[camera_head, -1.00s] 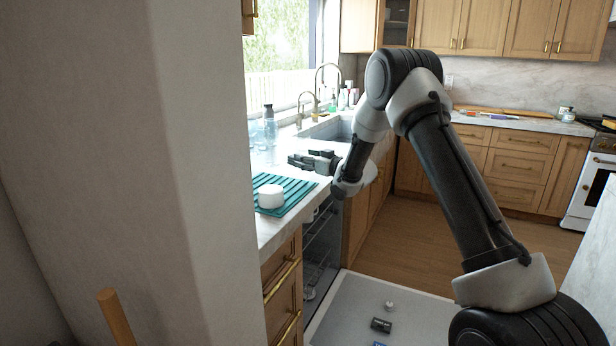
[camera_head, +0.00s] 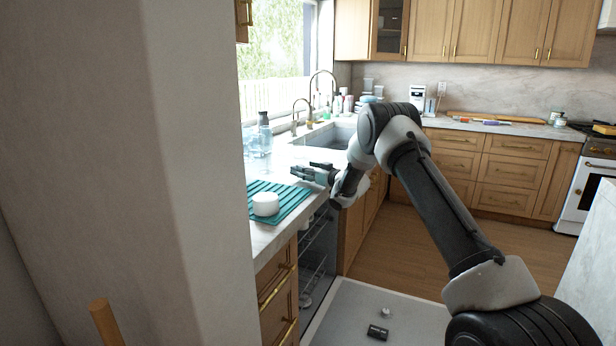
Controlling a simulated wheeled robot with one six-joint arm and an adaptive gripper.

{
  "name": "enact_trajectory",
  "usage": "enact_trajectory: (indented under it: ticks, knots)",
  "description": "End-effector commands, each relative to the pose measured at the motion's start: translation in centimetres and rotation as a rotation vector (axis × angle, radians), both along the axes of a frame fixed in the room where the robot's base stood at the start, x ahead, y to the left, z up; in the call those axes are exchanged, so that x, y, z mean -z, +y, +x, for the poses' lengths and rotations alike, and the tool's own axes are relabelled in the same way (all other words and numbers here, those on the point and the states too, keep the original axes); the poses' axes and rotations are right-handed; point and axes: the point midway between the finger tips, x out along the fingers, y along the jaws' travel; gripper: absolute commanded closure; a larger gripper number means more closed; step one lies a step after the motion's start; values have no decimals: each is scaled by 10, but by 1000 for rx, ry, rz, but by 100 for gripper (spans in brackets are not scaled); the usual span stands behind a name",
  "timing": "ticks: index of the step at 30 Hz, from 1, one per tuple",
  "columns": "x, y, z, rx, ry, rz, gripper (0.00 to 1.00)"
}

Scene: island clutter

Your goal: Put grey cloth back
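I cannot make out a grey cloth anywhere in the head view. My gripper (camera_head: 308,170) is over the counter (camera_head: 262,238), between the teal ribbed mat and the sink, with its fingers pointing left. The fingers are small in the picture and seen from the side. I cannot tell whether they are open or shut, or whether anything is between them.
A white round container (camera_head: 265,204) stands on the teal mat (camera_head: 292,197). Clear glassware (camera_head: 258,140) stands by the window, beyond it the sink (camera_head: 330,134) and faucet. A wall (camera_head: 185,180) fills the left. Small items lie on a grey surface (camera_head: 350,305) below.

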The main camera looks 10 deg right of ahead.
Motion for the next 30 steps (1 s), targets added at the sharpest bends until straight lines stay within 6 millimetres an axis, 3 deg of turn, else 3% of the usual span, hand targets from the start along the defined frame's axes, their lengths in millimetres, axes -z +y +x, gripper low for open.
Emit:
enact_trajectory:
  ticks: [3, 14, 15, 18, 30]
  knots:
    - [18, 0, 0, 0, 2, 0, 73]
    - [22, 0, 0, 0, 1, -1, 73]
    - [22, 0, 0, 0, 1, -1, 44]
    - [22, 0, 0, 0, 1, -1, 28]
    - [18, -2, -2, 1, 1, -1, 28]
